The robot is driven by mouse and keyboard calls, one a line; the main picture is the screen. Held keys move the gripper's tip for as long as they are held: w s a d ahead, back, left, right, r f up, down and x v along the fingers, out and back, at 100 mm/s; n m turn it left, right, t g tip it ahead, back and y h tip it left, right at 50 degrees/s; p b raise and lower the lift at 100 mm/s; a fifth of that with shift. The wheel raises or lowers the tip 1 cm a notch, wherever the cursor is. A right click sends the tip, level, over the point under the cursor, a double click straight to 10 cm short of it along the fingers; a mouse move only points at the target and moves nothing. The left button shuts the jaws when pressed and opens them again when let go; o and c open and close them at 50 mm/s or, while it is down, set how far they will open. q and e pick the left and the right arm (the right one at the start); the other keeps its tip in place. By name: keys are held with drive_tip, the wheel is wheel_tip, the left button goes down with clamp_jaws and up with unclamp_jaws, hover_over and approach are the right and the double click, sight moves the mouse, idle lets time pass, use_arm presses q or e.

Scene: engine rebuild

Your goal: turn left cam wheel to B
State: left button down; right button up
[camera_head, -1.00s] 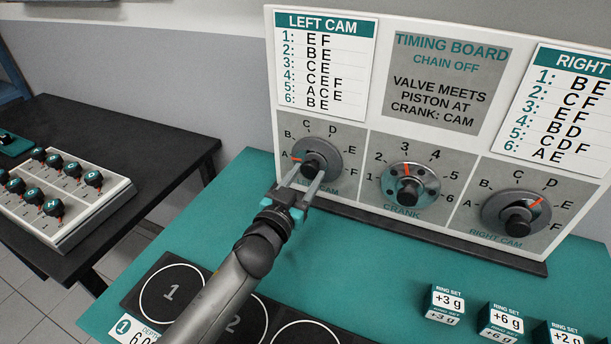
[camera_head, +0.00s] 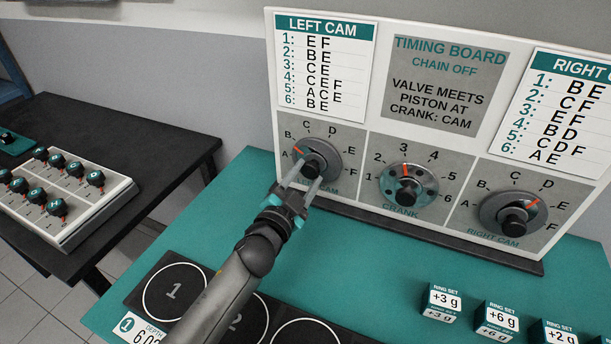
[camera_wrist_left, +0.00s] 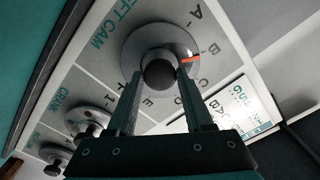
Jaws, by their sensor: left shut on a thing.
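The left cam wheel (camera_head: 329,150) is a grey disc with a dark central knob, at the lower left of the timing board (camera_head: 430,112). Its orange mark lies between A and B in the head view, and points close to B in the left wrist view. The wheel fills the upper middle of the left wrist view (camera_wrist_left: 135,50). My left gripper (camera_head: 304,173) is shut on the knob (camera_wrist_left: 159,74), one finger on each side. My right gripper is not in view.
The crank wheel (camera_head: 423,187) and right cam wheel (camera_head: 492,208) sit to the right on the same board. Ring set boxes (camera_head: 439,301) stand on the teal table (camera_head: 370,270). A dark side table (camera_head: 150,140) holds a panel of knobs (camera_head: 112,195).

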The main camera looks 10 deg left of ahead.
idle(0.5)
use_arm(q)
drive_tip(key=shift+c, duration=1.4)
unclamp_jaws()
drive_tip(key=s+a, duration=0.3)
drive_tip(key=s, duration=1.2)
